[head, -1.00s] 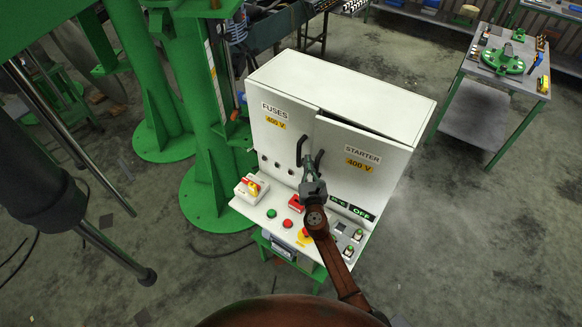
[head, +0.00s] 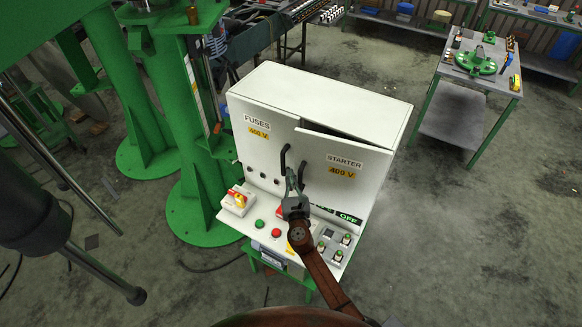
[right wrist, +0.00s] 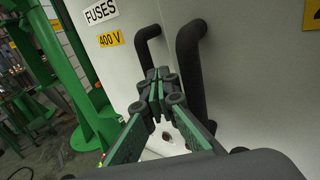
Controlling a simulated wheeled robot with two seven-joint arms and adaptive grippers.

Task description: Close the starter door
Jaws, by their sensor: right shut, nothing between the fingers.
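The starter door (head: 345,190) is the right-hand door of the white cabinet, labelled STARTER 400 V. It stands slightly ajar, with a dark gap along its top edge. Its black handle (right wrist: 190,75) is beside the handle of the fuses door (right wrist: 146,45). My right gripper (head: 291,176) is shut and empty in front of the cabinet, by the two handles. In the right wrist view its closed fingertips (right wrist: 158,78) appear between the handles; whether they touch either is unclear. My left gripper is not in view.
The fuses door (head: 257,150) looks flush. A control shelf with buttons (head: 260,223) and a red-yellow switch (head: 237,198) juts out below the doors. A green column (head: 198,150) stands close on the left. Floor to the right is clear up to a workbench (head: 455,100).

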